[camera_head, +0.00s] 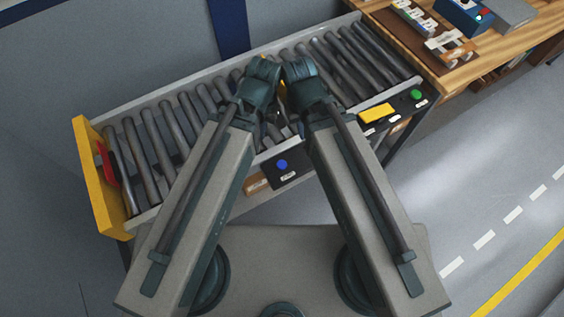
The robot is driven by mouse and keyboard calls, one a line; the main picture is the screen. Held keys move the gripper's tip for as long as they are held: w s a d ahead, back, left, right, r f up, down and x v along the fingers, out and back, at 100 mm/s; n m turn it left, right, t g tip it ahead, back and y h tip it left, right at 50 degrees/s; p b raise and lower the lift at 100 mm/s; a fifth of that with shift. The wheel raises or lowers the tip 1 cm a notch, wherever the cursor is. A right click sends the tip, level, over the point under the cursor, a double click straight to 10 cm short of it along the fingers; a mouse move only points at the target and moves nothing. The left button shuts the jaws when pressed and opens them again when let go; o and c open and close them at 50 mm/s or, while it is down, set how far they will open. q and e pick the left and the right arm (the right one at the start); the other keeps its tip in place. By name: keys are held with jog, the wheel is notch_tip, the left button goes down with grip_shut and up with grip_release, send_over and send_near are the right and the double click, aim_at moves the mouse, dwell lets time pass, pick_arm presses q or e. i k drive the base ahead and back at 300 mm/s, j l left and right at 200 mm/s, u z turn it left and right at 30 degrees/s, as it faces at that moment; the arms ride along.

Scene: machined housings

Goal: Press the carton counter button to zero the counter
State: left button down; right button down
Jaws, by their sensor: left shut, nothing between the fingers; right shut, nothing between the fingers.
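A blue round button (282,164) sits on a dark box with a small white label on the near side of the roller conveyor. A green round button (416,94) sits on a dark panel at the conveyor's right end, by a yellow plate (376,113). The labels are too small to read, so I cannot tell which is the counter button. My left gripper (265,78) and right gripper (297,78) are close together above the rollers, beyond the blue button and apart from both buttons. Both are shut and empty; their fingertips are mostly hidden by the wrists.
The roller conveyor (187,117) has a yellow end plate (97,178) with a red part at its left end. A wooden bench (487,62) with a blue box (466,15) and small parts stands at upper right. The floor at right is clear.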

aim_at(281, 164)
jog(key=k+l+u, duration=0.35)
jog(key=l, duration=0.2)
jog(key=k+l+u, duration=0.3)
jog(key=l, duration=0.2)
jog(key=k+l+u, duration=0.35)
